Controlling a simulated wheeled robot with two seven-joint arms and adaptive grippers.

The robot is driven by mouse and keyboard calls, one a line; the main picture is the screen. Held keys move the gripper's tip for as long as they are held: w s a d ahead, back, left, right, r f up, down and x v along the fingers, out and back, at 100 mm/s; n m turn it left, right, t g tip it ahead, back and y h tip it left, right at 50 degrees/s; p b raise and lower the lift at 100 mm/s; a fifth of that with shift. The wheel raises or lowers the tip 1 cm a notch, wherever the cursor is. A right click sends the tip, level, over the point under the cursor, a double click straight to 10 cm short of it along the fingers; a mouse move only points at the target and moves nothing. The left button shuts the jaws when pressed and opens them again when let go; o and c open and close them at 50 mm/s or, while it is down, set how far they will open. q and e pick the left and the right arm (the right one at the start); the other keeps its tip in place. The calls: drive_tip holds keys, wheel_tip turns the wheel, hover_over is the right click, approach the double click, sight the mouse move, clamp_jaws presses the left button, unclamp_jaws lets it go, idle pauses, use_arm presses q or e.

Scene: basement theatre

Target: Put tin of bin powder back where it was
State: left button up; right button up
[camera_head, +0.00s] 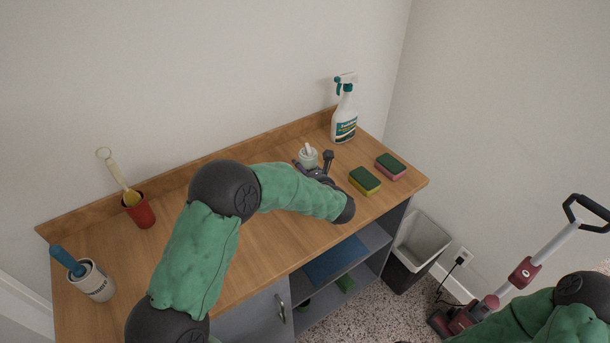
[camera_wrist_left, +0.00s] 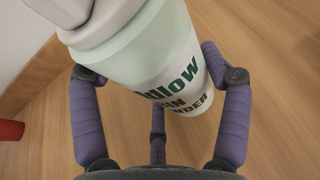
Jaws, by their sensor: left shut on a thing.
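The tin of bin powder (camera_head: 308,157) is pale green with a light grey top and dark green lettering. It is at the back of the wooden counter (camera_head: 255,240), left of the spray bottle. My left gripper (camera_head: 316,170), with purple fingers, is shut on it. In the left wrist view the tin (camera_wrist_left: 165,60) fills the space between the fingers and looks tilted there. I cannot tell whether its base touches the counter. Of my right arm only links show at the lower right; its gripper is out of view.
A spray bottle (camera_head: 344,112) stands in the back right corner. Two sponges (camera_head: 364,181) (camera_head: 390,167) lie at the right. A red cup (camera_head: 139,211) with a brush and a white tin (camera_head: 95,283) with a blue-handled tool stand left. A bin (camera_head: 415,252) and a red floor cleaner (camera_head: 525,271) are on the floor.

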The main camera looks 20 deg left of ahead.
use_arm(q)
drive_tip(key=shift+f, duration=0.1)
drive_tip(key=o, duration=1.3)
drive_tip(key=shift+s+d+r, duration=0.1)
drive_tip(key=shift+d+r, duration=0.1)
drive_tip(key=shift+r, duration=0.05)
drive_tip(key=shift+p+v, duration=1.85)
drive_tip(key=shift+v, duration=3.95)
